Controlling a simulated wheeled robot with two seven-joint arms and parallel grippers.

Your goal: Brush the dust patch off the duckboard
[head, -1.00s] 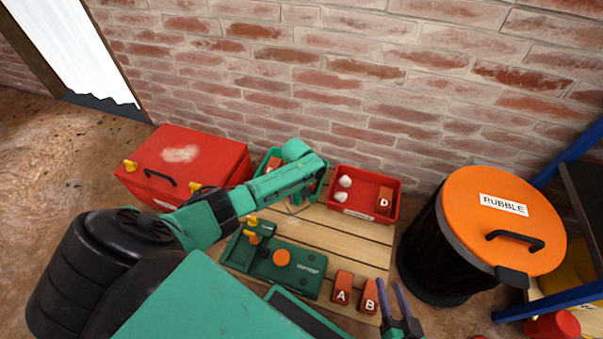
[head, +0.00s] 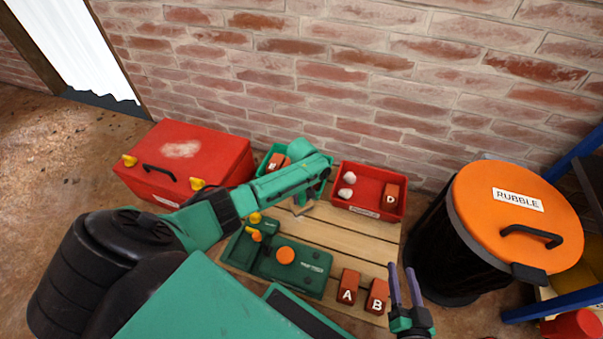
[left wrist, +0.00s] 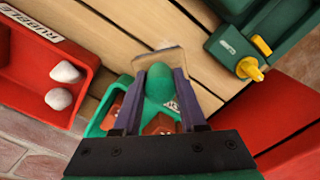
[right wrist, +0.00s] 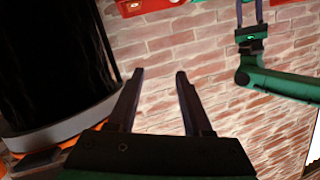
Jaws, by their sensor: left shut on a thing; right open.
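The duckboard (head: 350,240) is a pale slatted wooden platform by the brick wall; its slats also show in the left wrist view (left wrist: 110,45). My left gripper (head: 300,203) is low over its back part. In the left wrist view the left gripper (left wrist: 160,75) is shut on a green rounded handle (left wrist: 160,88). A pale, brownish, flat-edged piece (left wrist: 147,60) shows just beyond the handle; I cannot tell whether it is bristles or dust. No dust patch is clearly visible on the slats. My right gripper (head: 404,270) is open and empty at the duckboard's front right; its open fingers show (right wrist: 158,80).
On the duckboard are a green tray (head: 262,167), a red tray (head: 370,208) with rubble and brick D, a green tool case (head: 310,278), and bricks A (head: 349,284) and B (head: 377,294). A red box (head: 215,150) stands left; an orange-lidded rubble bin (head: 480,220) stands right.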

